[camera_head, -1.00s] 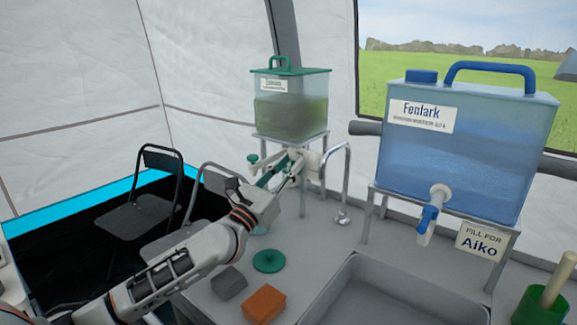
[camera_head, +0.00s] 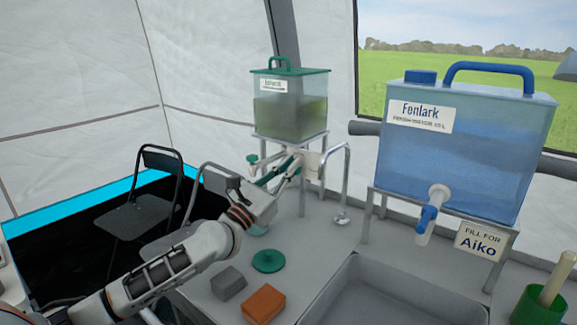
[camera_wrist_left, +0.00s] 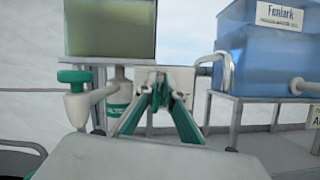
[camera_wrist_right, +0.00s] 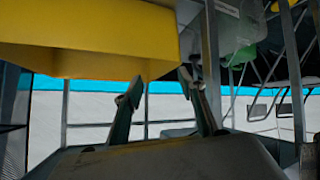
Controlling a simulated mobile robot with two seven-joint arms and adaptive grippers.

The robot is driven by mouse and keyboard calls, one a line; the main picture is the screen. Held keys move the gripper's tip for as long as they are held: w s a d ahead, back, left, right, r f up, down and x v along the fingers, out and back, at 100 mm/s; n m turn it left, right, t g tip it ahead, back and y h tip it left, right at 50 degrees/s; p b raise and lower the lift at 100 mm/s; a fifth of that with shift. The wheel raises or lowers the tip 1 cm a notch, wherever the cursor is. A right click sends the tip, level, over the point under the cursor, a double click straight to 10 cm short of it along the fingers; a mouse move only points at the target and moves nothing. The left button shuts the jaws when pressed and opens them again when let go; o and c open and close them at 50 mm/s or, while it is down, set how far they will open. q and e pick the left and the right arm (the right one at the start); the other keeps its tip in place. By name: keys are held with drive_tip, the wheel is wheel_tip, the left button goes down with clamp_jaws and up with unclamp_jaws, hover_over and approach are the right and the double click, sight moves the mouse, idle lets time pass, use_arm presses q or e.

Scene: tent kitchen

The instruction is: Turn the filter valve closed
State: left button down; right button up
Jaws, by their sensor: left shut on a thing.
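A tank with a green lid and murky green water (camera_head: 290,112) stands on a metal stand at the back of the counter. My left gripper (camera_head: 292,163) is under it. In the left wrist view, my left gripper (camera_wrist_left: 158,90) is shut on a small dark green piece, apparently the filter valve handle (camera_wrist_left: 158,78), in front of a white plate (camera_wrist_left: 178,80). The fingers hide most of it, so its angle cannot be told. Left of it are a white filter body with a green label (camera_wrist_left: 118,105) and a green-knobbed tap (camera_wrist_left: 75,77). My right gripper (camera_wrist_right: 160,90) is open and empty.
A curved metal spout (camera_head: 346,175) stands just right of my left gripper. The blue Fenlark tank (camera_head: 465,150) with its tap is further right. A green disc (camera_head: 268,261), grey block (camera_head: 228,283) and orange block (camera_head: 263,303) lie in front. A yellow object (camera_wrist_right: 90,40) is above my right gripper.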

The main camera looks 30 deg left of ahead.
use_arm(q)
drive_tip(key=m+h, duration=0.1)
drive_tip(key=m, duration=0.1)
drive_tip(key=m+g+h, duration=0.1)
drive_tip(key=m, duration=0.2)
drive_tip(key=m+g+h, duration=0.1)
drive_tip(key=m, duration=0.1)
drive_tip(key=shift+d+f+m, duration=0.3)
drive_tip(key=shift+d+f, duration=0.05)
drive_tip(key=shift+f, duration=0.05)
drive_tip(key=m, duration=0.2)
drive_tip(key=m+g+h, duration=0.1)
drive_tip(key=m, duration=0.1)
drive_tip(key=shift+d+f+m, duration=0.2)
drive_tip(key=shift+m, duration=0.1)
drive_tip(key=m+g+h, duration=0.1)
drive_tip(key=m, duration=0.2)
drive_tip(key=shift+d+f+g, duration=0.1)
drive_tip(key=shift+g, duration=0.3)
drive_tip(key=shift+s+m+g+p, duration=0.1)
drive_tip(key=shift+m+g+p, duration=0.5)
drive_tip(key=shift+m, duration=0.6)
drive_tip(key=shift+f+m+y+p, duration=0.25)
drive_tip(key=shift+m+p, duration=0.2)
drive_tip(key=shift+m, duration=0.35)
drive_tip(key=shift+f+m+g, duration=0.15)
drive_tip(key=shift+m+g, duration=0.15)
